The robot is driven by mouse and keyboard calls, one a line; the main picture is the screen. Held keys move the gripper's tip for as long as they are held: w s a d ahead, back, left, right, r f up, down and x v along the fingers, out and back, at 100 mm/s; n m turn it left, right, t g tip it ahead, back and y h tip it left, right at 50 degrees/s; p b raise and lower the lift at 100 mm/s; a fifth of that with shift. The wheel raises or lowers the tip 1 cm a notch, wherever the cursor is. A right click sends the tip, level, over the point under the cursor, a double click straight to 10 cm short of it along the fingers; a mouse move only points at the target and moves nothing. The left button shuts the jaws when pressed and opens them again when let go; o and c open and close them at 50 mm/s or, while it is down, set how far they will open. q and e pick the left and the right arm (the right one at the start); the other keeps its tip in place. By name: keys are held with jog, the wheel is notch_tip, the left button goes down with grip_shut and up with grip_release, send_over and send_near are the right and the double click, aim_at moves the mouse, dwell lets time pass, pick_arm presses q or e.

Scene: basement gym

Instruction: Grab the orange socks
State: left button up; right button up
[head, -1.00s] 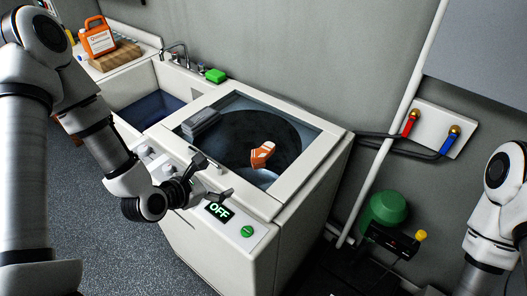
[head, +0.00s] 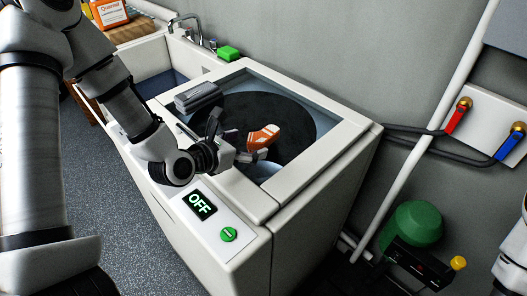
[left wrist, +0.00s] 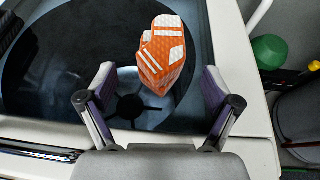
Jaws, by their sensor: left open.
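The orange socks (head: 263,137), with white stripes, are in the open top of the white washing machine (head: 262,207), over its dark round tub. They also show in the left wrist view (left wrist: 163,50), ahead of my fingers and roughly centred between them. My left gripper (head: 232,140) is open and empty, reaching over the near rim of the machine beside the socks. In the left wrist view its two fingers (left wrist: 155,88) are spread wide on either side of the socks' near end. My right gripper is out of view.
A grey block-like item (head: 198,97) lies at the left of the machine's opening. A green sponge (head: 229,53) rests behind, by the sink tap. The machine's panel reads OFF, beside a green button (head: 229,234). Hoses and a green bucket-like object (head: 416,223) stand to the right.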

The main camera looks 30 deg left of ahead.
aim_at(260, 142)
pick_arm(q)
jog(key=shift+f, duration=0.15)
jog(key=shift+w, duration=0.2)
jog(key=p+x, duration=0.1)
jog(key=x, duration=0.4)
jog(key=shift+d, duration=0.15)
jog(key=shift+s, duration=0.15)
jog(key=c, duration=1.2)
